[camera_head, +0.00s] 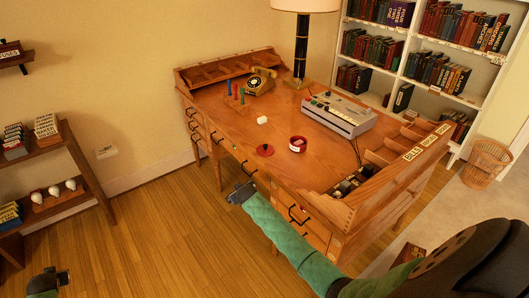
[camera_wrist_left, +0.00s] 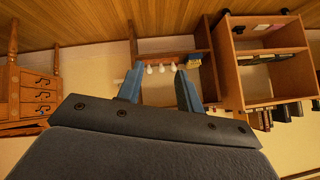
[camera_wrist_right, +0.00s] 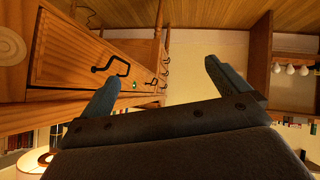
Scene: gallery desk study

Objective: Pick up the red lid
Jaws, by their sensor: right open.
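The red lid (camera_head: 265,150) lies flat on the wooden desk (camera_head: 225,118), near its front edge. A round container with a red rim and pale contents (camera_head: 298,145) stands just right of it. My right gripper (camera_head: 236,190) is in front of the desk, nearer than the lid and apart from it. Its fingers are spread and empty in the right wrist view (camera_wrist_right: 162,85), beside the desk drawers. My left gripper (camera_head: 64,276) is low at the bottom left, far from the desk. Its fingers are apart and empty in the left wrist view (camera_wrist_left: 160,85). Neither wrist view shows the lid.
An organizer (camera_head: 400,155) edges the right side. Drawer handles (camera_head: 299,215) protrude in front.

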